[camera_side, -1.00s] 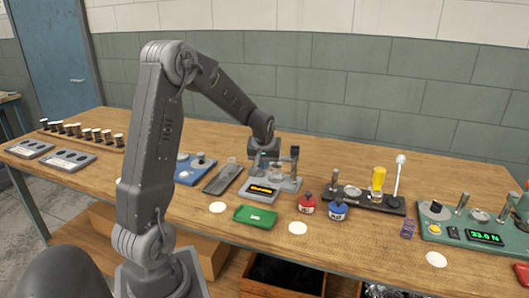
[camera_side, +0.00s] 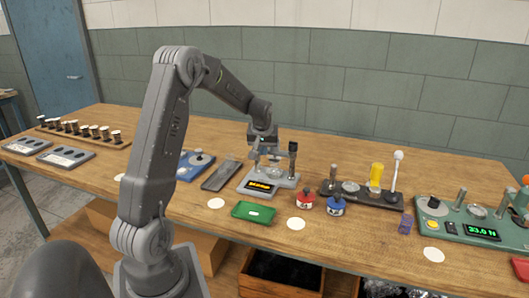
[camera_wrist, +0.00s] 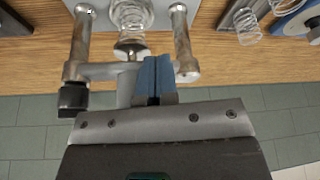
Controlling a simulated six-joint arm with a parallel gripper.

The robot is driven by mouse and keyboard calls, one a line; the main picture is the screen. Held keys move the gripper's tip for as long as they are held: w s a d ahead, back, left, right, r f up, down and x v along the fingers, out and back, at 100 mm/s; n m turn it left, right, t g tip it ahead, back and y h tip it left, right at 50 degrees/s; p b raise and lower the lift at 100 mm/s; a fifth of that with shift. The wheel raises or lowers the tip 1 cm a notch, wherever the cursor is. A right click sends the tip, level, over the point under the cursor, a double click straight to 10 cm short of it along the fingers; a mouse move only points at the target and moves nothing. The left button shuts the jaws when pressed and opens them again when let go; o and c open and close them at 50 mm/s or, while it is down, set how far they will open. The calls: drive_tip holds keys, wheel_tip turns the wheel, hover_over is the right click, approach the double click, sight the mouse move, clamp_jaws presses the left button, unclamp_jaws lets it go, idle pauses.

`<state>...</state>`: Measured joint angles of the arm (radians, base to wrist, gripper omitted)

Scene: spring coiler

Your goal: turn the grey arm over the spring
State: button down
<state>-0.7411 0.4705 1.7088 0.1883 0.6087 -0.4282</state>
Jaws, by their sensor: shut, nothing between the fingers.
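The spring's near end lies by the bar. My gripper (camera_wrist: 153,68) has blue fingers pressed together and empty. They overlap the bar between the spring and the right post; I cannot tell whether they touch it. In the side view my gripper (camera_side: 264,147) is over the tester.
Red (camera_side: 306,201) and blue (camera_side: 336,206) pots stand to the right, beside a black stand with a yellow cylinder (camera_side: 376,176). A dark tray (camera_side: 221,175) and blue plate (camera_side: 195,166) are left.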

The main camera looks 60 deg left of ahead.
idle(0.3)
drive_tip(key=s+d+r, duration=0.5)
drive_tip(key=r, duration=0.4)
drive_tip(key=shift+s+d+r, duration=0.2)
drive_tip(key=shift+s+d, duration=0.05)
idle(2.7)
